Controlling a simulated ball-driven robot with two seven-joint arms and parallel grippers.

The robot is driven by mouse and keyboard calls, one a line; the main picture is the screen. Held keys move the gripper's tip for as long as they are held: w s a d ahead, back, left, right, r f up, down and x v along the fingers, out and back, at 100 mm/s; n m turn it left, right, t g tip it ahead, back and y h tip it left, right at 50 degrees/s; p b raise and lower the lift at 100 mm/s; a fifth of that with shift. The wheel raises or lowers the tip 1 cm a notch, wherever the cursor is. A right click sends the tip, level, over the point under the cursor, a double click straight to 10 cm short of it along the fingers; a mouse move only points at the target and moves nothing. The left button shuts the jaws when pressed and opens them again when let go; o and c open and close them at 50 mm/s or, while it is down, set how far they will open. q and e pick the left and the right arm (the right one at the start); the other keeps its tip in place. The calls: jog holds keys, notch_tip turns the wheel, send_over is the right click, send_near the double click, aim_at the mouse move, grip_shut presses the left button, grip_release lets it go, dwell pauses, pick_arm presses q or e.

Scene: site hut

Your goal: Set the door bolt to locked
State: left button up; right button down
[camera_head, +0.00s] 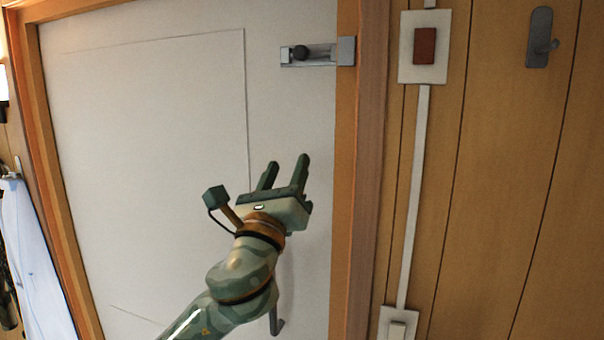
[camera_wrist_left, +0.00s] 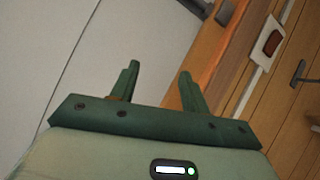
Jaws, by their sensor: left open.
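The door bolt (camera_head: 310,54) is a small grey metal plate with a dark round knob (camera_head: 300,52), high on the white door (camera_head: 150,130) near its right edge. A metal keeper (camera_head: 346,50) sits on the wooden frame just right of it. The knob is toward the left part of the plate. My left gripper (camera_head: 287,172) is open and empty, below the bolt and in front of the door. In the left wrist view its two fingers (camera_wrist_left: 157,85) stand apart with nothing between them. A grey bolt part (camera_wrist_left: 200,6) shows at that view's top edge. My right gripper is not in view.
A wooden door frame (camera_head: 366,150) runs down right of the door. On the planked wall are a red switch (camera_head: 425,46), a white conduit (camera_head: 414,190), a lower switch (camera_head: 397,328) and a grey hook (camera_head: 540,38). A door handle (camera_head: 275,318) shows partly behind my arm.

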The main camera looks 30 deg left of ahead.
aim_at(299, 56)
pick_arm(q)
notch_tip(299, 56, up, 9)
jog(key=s+m+t, duration=0.3)
jog(key=m, duration=0.2)
jog(key=shift+n, duration=0.3)
jog(key=p+x, duration=0.2)
jog(key=x, duration=0.3)
jog(key=p+x, duration=0.2)
jog(key=x, duration=0.3)
jog(key=w+p+x, duration=0.1)
jog(key=p+x, duration=0.1)
jog(key=x, duration=0.4)
jog(key=shift+d+f, duration=0.15)
jog(key=shift+f, duration=0.25)
